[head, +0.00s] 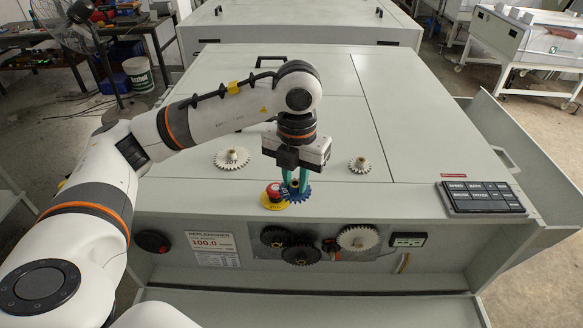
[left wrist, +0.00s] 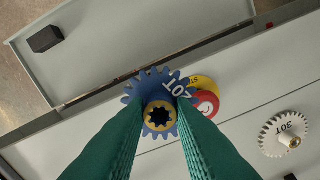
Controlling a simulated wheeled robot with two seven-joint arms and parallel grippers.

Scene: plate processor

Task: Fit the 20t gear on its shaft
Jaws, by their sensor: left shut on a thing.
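The blue 20T gear (head: 299,195) has a brass-coloured hub with a splined hole. In the left wrist view the gear (left wrist: 133,91) sits between the tips of my green fingers, its "20T" face toward the camera. My left gripper (head: 296,184) is shut on it, over the front edge of the machine top, just right of the red button. In the recessed front panel below, a small part (head: 330,245) shows between the black gears and the white gear; I cannot tell whether it is the bare shaft. My right gripper is not in view.
A red button on a yellow disc (head: 274,196) stands beside the held gear. A white 30T gear (head: 232,158) and a smaller white gear (head: 360,165) lie on the machine top. Black gears (head: 300,255) and a white gear (head: 358,238) are on the front panel. A keypad (head: 482,198) is at right.

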